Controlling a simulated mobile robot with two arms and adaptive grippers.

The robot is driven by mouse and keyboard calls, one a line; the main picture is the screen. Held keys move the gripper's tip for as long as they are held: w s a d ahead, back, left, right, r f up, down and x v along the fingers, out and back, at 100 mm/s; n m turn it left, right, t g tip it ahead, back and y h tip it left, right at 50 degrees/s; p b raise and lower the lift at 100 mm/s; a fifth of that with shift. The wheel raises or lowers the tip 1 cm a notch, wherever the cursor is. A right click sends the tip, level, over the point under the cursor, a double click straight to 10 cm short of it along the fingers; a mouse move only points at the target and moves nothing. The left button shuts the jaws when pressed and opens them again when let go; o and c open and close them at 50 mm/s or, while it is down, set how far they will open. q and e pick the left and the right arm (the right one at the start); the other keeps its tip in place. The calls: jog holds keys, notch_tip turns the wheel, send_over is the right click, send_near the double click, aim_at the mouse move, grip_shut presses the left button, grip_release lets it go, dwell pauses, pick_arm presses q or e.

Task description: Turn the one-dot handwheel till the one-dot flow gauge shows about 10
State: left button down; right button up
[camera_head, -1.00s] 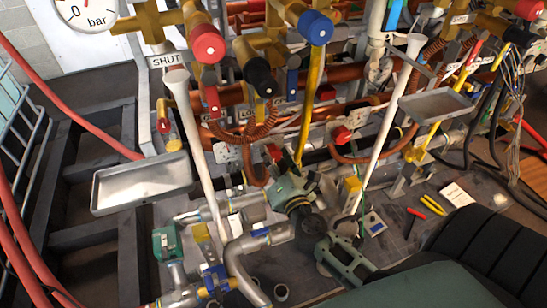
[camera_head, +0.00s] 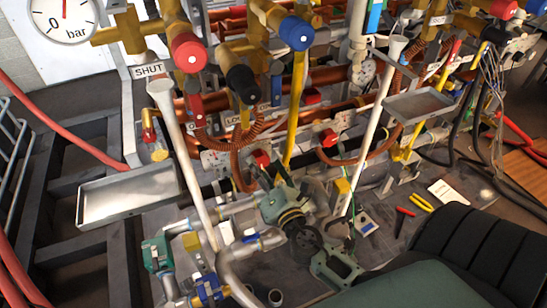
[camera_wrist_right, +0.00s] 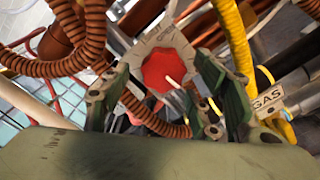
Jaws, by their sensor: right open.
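No handwheel's dot count and no flow gauge can be read for certain. A red handwheel (camera_head: 188,52) is at upper left in the head view, a blue one (camera_head: 297,33) to its right. A small red octagonal knob (camera_head: 262,158) is lower down. It also shows in the right wrist view (camera_wrist_right: 168,70), on a grey plate. My right gripper (camera_head: 292,180) is green, low in the middle of the head view, just below and right of that knob. In the wrist view its open fingers (camera_wrist_right: 162,82) frame the knob; contact cannot be told. My left gripper is not in view.
A white bar gauge (camera_head: 64,22) is at top left. Metal trays (camera_head: 128,192) stick out at left and right (camera_head: 420,105). A yellow pipe (camera_head: 296,110) and copper coil (camera_head: 238,136) crowd the knob. Pliers (camera_head: 422,203) lie on the bench.

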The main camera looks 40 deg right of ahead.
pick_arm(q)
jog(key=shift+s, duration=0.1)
pick_arm(e)
jog(key=v, duration=0.9)
jog(key=shift+s, duration=0.25)
jog(key=shift+w+a, duration=0.1)
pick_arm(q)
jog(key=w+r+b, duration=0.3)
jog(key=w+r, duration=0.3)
pick_arm(e)
jog(key=shift+n, duration=0.3)
jog(key=shift+p+x, duration=1.25)
jog(key=shift+x, duration=4.6)
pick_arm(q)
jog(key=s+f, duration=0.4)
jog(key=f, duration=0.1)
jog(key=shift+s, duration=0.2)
pick_arm(e)
jog(key=c, duration=1.1)
